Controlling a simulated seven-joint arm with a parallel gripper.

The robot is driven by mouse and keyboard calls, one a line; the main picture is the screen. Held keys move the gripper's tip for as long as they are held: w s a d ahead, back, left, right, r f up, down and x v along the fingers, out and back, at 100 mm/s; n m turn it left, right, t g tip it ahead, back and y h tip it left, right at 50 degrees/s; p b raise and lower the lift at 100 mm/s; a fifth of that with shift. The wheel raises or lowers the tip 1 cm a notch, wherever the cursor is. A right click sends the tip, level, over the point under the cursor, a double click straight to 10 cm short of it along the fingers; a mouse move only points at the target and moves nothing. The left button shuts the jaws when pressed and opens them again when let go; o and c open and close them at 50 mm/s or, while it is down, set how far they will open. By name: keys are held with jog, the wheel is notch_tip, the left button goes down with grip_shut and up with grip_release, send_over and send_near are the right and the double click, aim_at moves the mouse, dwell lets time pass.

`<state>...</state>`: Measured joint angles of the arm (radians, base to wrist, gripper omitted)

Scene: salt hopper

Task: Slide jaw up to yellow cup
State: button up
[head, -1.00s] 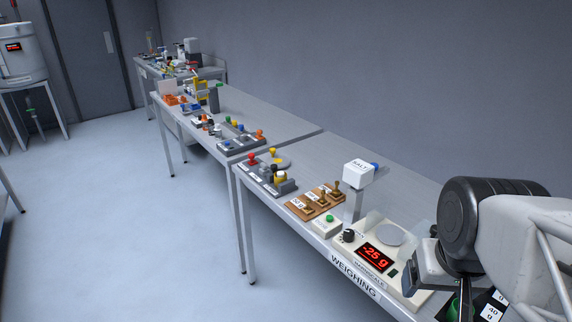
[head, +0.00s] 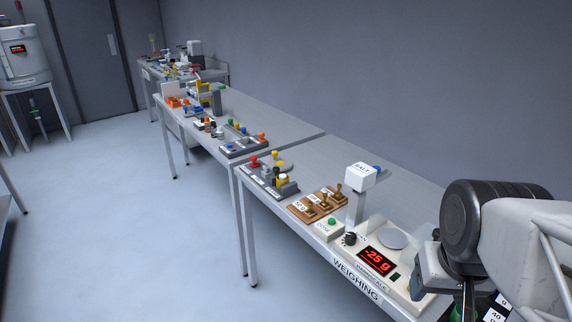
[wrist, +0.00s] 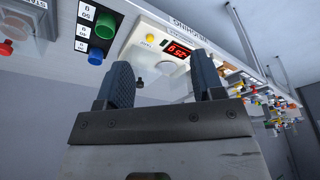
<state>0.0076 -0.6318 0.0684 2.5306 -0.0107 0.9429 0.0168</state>
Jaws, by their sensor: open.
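My gripper (wrist: 165,78) is open in the wrist view, its two dark fingers apart with nothing held between them. No cup can be made out with certainty as the yellow one.
The scale (head: 405,265) reads -25 g, with a white salt hopper (head: 360,177) behind it. Green (wrist: 104,28) and blue (wrist: 96,56) round pieces stand by labels left of the fingers. A wooden rack (head: 316,204) stands farther along the bench.

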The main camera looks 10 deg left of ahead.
jog(key=shift+w+a+r, duration=0.1)
jog(key=shift+w+r, duration=0.2)
jog(key=shift+w, duration=0.2)
jog(key=w+a+r+n+g, duration=0.15)
jog(key=w+r, duration=0.25)
jog(key=w, duration=0.5)
jog(key=w+a+r+n, duration=0.1)
jog(key=w+a+r, duration=0.25)
jog(key=w, duration=0.65)
jog(key=n+g+h, duration=0.3)
jog(key=n+g, duration=0.1)
jog(key=n, duration=0.3)
send_over(276, 167)
jog(key=w+a, duration=0.2)
notch_tip(276, 167, down, 20)
jog(key=f, duration=0.1)
jog(key=shift+a+r, duration=0.2)
jog(key=shift+r, duration=0.1)
jog(key=shift+x, duration=3.9)
